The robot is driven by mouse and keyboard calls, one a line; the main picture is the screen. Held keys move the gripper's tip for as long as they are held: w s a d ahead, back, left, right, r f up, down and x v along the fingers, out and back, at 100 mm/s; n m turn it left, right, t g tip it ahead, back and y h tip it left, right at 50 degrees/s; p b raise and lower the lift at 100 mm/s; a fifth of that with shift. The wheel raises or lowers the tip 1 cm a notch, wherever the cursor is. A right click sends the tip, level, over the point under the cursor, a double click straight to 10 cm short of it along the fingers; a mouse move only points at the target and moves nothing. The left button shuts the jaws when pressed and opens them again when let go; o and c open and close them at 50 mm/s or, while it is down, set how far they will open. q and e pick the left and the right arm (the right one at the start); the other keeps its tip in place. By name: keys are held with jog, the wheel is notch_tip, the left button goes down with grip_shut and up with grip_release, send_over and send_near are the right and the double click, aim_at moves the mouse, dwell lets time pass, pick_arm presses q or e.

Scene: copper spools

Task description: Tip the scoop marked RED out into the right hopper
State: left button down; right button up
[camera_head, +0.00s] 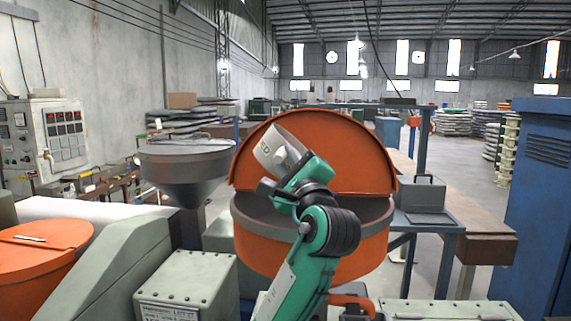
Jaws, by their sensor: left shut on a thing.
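A pale grey scoop (273,141) is in the head view, near the middle. Its marking shows only in part, with letters like "ED" readable. My left gripper (287,165) is shut on the scoop and holds it raised and tilted in front of the orange lid. The right hopper (262,245) is a round orange tub with a grey inner rim, and its orange lid (345,150) stands open at the back. My left arm hides part of the tub's front and mouth. The scoop's contents cannot be seen. My right gripper is not in view.
A grey funnel hopper (185,162) stands to the left. Another orange tub with a closed lid (45,237) is at the lower left. A grey box (420,194) sits on a blue stand at right, near a tall blue cabinet (540,200).

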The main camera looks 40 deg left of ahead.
pick_arm(q)
jog(key=w+d+f+m+t+h+p, duration=0.1)
jog(key=m+t+h, duration=0.4)
jog(key=m, duration=0.6)
jog(key=w+d+f+m+t+h+p, duration=0.1)
jog(key=f+m+t+h+p, duration=0.3)
jog(key=m, duration=0.7)
jog(key=shift+d+f+t+h, duration=0.7)
jog(key=shift+f+t, duration=0.3)
jog(key=shift+t, duration=0.2)
